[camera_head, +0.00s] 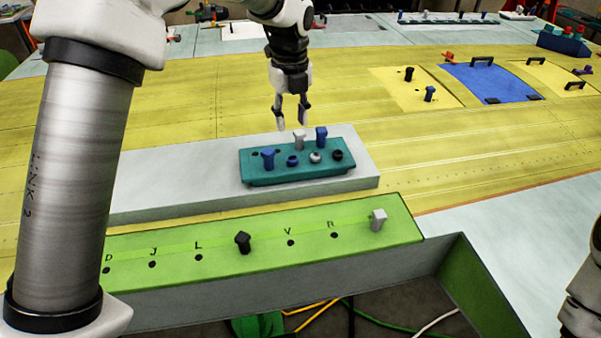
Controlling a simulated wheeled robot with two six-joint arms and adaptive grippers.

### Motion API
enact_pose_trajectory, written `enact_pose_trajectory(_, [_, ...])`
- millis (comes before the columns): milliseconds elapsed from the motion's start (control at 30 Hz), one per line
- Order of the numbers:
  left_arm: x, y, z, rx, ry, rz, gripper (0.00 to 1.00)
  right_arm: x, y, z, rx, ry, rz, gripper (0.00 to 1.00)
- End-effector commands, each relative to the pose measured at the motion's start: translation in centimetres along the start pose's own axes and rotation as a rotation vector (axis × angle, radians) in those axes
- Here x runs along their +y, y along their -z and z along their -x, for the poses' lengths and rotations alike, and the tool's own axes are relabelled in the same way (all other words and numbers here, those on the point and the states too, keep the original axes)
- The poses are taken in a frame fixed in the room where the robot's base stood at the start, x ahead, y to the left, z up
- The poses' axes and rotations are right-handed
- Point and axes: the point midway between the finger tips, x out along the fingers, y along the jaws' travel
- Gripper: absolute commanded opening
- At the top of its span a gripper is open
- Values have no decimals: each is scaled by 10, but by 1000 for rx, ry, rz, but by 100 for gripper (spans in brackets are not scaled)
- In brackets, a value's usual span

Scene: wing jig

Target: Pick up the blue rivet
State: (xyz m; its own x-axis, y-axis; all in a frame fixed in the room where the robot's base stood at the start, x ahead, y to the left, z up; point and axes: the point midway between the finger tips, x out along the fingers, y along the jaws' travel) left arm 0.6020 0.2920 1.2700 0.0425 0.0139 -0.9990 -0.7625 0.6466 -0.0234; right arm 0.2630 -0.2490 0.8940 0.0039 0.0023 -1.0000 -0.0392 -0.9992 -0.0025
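My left gripper (291,125) points down with its two fingers apart and nothing between them. It is above the back edge of a teal block (262,179) on a pale grey slab. The block holds two upright blue rivets, one at its back right (321,137) and one at its left (268,158). A light grey rivet (299,141) stands at the back, below the fingers. Blue (292,161), grey (315,157) and black (337,155) round pieces sit low along the front. My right gripper is not in view.
A green rail (220,262) with lettered holes lies in front, holding a black rivet (243,242) and a grey one (378,220). The yellow wing skin (440,150) right of the block is clear.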

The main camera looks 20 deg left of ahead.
Motion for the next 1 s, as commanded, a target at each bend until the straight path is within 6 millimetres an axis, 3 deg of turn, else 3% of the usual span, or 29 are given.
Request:
enact_pose_trajectory(33, [4,-3,-17,23,-5,12,40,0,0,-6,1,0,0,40])
enact_pose_trajectory(167, [8,-2,-33,41,-17,18,40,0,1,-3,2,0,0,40])
enact_pose_trajectory(433, [9,1,-65,42,-20,19,40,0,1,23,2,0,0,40])
enact_pose_trajectory(600, [9,3,-97,41,-19,19,40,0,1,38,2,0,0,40])
enact_pose_trajectory(833, [9,3,-105,38,-16,19,40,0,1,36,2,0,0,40])
enact_pose_trajectory(867, [9,3,-105,38,-16,19,36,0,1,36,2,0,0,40])
enact_pose_trajectory(900, [9,3,-105,38,-16,19,22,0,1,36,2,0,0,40])
enact_pose_trajectory(967, [9,3,-105,38,-16,19,3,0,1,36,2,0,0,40])
enact_pose_trajectory(1000, [9,3,-105,38,-16,19,3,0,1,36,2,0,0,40])
